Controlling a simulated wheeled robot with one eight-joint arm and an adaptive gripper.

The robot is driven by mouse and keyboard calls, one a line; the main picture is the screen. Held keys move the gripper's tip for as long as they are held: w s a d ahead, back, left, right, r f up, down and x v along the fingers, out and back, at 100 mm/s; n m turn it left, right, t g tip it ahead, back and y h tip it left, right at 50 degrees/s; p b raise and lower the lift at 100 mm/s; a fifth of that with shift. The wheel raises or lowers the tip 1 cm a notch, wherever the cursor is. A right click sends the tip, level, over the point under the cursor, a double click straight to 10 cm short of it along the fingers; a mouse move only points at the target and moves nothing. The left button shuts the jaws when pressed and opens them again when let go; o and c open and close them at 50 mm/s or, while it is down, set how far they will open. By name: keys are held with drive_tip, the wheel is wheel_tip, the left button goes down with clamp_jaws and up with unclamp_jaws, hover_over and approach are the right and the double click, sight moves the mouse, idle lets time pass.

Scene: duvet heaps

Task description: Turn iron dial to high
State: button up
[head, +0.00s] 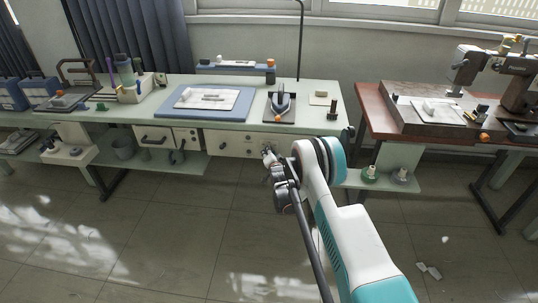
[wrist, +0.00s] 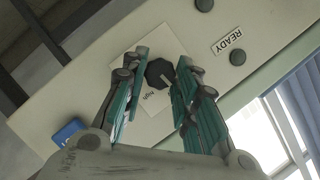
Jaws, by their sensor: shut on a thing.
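The dark, many-sided dial (wrist: 160,73) sits on a pale square plate (wrist: 154,102) on the front panel in the wrist view. The word "High" is printed on the plate, below and left of the dial. My gripper (wrist: 162,62) has its two teal-padded fingers on either side of the dial, shut on it. A light mark shows on the dial's edge; its exact setting is too small to read. In the head view my gripper (head: 268,154) is at the front panel, below the iron (head: 281,103) on its dark stand. The dial is hidden there.
Two other dark knobs (wrist: 238,57) and a READY label (wrist: 232,40) are on the same panel. A blue piece (wrist: 68,132) is at its lower left. The green worktop (head: 318,117) is above; a brown table (head: 372,115) stands to the right. The floor in front is mostly clear.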

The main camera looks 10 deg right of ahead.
drive_tip(key=o, duration=1.1)
drive_tip(key=shift+c, duration=0.2)
drive_tip(key=shift+s+r, duration=0.1)
drive_tip(key=v, duration=0.7)
drive_tip(key=shift+s, duration=0.2)
